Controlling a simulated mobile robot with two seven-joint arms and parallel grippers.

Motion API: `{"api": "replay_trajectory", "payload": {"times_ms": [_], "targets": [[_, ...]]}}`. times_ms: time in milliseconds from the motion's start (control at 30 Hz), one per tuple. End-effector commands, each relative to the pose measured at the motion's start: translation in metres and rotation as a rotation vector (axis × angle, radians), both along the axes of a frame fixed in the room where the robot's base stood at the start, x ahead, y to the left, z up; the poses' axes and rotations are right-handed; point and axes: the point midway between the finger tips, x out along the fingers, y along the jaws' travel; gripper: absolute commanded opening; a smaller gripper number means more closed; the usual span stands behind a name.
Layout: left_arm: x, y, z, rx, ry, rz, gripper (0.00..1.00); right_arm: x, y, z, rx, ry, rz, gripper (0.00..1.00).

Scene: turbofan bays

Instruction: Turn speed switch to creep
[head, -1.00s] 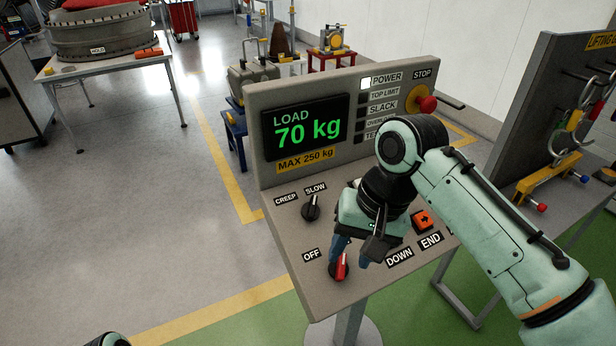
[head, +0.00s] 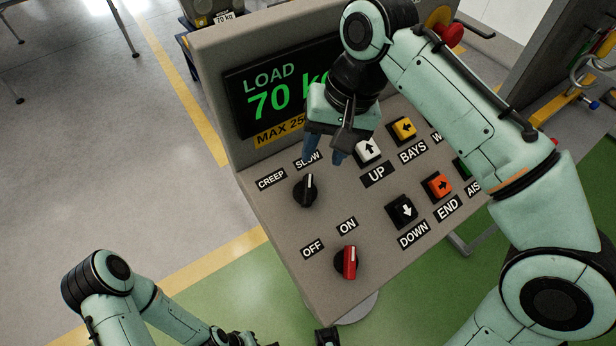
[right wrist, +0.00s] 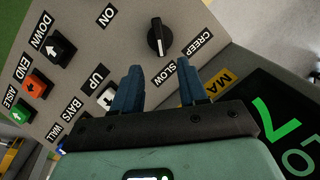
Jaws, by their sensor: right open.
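The speed switch (head: 306,188) is a black rotary knob with a white pointer line on the sloped panel, below the CREEP label (head: 271,179) and SLOW label (head: 308,160). Its pointer is toward SLOW. My right gripper (head: 325,157) is open and empty above the panel, just up and right of the knob, partly covering the SLOW label. In the right wrist view the knob (right wrist: 159,38) stands beyond the two blue fingers, apart from them. My left arm is low in the head view; its gripper is mostly cut off at the bottom edge.
A red OFF/ON switch (head: 346,262) sits below the knob, its handle toward ON. Several push buttons, including the DOWN button (head: 402,211), are to the right. The load display (head: 275,100) stands upright behind, reading 70, partly hidden by my arm.

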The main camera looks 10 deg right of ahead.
Motion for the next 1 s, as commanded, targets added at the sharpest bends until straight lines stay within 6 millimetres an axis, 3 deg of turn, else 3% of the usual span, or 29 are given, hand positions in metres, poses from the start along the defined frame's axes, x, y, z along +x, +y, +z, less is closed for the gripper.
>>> {"api": "replay_trajectory", "payload": {"times_ms": [100, 400, 600, 900, 933, 1000], "targets": [[-0.005, 0.000, -0.013, 0.000, 0.006, 0.000, 0.00, 0.000, 0.006, -0.031, -0.002, 0.006, 0.000, 0.43], [-0.010, 0.000, -0.028, 0.001, 0.011, 0.000, 0.00, 0.004, 0.019, -0.084, -0.001, 0.004, 0.000, 0.43], [-0.011, 0.000, -0.032, 0.000, 0.012, 0.000, 0.00, 0.005, 0.022, -0.099, -0.001, 0.001, -0.001, 0.43], [-0.011, 0.000, -0.032, 0.000, 0.012, 0.000, 0.00, 0.006, 0.023, -0.101, 0.000, 0.000, -0.001, 0.43], [-0.011, 0.000, -0.032, 0.000, 0.012, 0.000, 0.00, 0.006, 0.023, -0.101, 0.000, 0.000, -0.001, 0.39], [-0.011, 0.000, -0.032, 0.000, 0.012, 0.000, 0.00, 0.006, 0.023, -0.101, 0.000, 0.000, -0.001, 0.17]]}}
